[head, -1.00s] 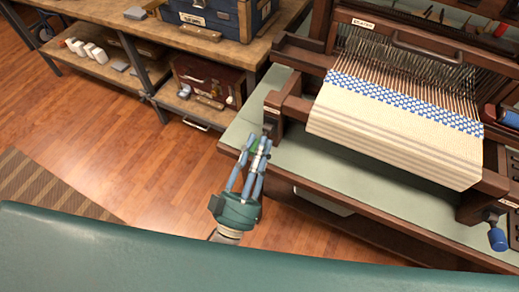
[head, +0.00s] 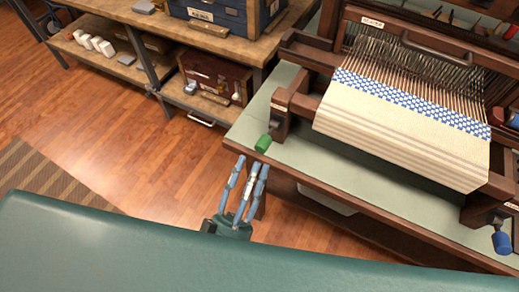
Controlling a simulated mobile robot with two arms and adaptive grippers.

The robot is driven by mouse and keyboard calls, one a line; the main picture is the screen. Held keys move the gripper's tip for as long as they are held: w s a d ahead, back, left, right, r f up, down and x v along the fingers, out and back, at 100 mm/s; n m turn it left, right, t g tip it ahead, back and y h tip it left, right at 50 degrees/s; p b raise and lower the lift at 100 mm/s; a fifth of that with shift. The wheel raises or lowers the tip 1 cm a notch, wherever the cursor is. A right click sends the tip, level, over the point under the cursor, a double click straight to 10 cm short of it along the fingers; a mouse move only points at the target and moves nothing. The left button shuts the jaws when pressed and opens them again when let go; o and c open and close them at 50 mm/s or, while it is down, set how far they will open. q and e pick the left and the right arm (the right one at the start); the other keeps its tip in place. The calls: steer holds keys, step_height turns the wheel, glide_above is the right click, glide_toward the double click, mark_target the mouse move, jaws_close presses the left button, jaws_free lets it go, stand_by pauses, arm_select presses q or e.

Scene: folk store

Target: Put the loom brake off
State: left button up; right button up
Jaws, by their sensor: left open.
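The wooden loom (head: 293,104) stands on a pale green table top at the right, with a cream and blue woven cloth (head: 395,130) on it. A lever with a green knob (head: 263,143) sticks out at the loom's left front post. Another with a blue knob (head: 502,243) is at its right front. I cannot tell from the picture which is the brake. My left gripper (head: 249,163) is open and empty, just below the green knob and apart from it, by the table's front left edge. My right gripper is out of view.
The pale green table top (head: 335,165) has bare room in front of the loom. A wooden workbench (head: 130,28) with boxes and a lower shelf stands behind at the left. Wooden floor (head: 130,150) lies open at the left.

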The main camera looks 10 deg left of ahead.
mark_target(268, 136)
arm_select(q)
steer(key=v, duration=0.5)
steer(key=shift+a+r, duration=0.15)
steer(key=shift+r, duration=0.25)
steer(key=c, duration=0.6)
steer(key=a+r+n+p, duration=0.1)
steer(key=r, duration=0.1)
steer(key=r+n+g+y, duration=0.1)
steer(key=r, duration=0.2)
steer(key=a+r+n+y+p, duration=0.1)
steer(key=r+n, duration=0.1)
steer(key=r, duration=0.1)
steer(key=shift+s+a+r+g+p, duration=0.1)
steer(key=shift+s+a+g+p, duration=0.2)
steer(key=shift+g, duration=0.1)
jaws_close()
steer(key=p+x, duration=0.3)
steer(key=x, duration=0.7)
steer(key=shift+s+d+f, duration=0.1)
steer(key=shift+d+f, duration=0.15)
steer(key=shift+f, duration=0.35)
steer(key=shift+s+d+f, duration=0.1)
steer(key=shift+d+f, duration=0.2)
steer(key=shift+f, duration=0.3)
steer(key=shift+d+f, duration=0.25)
steer(key=shift+f, duration=0.35)
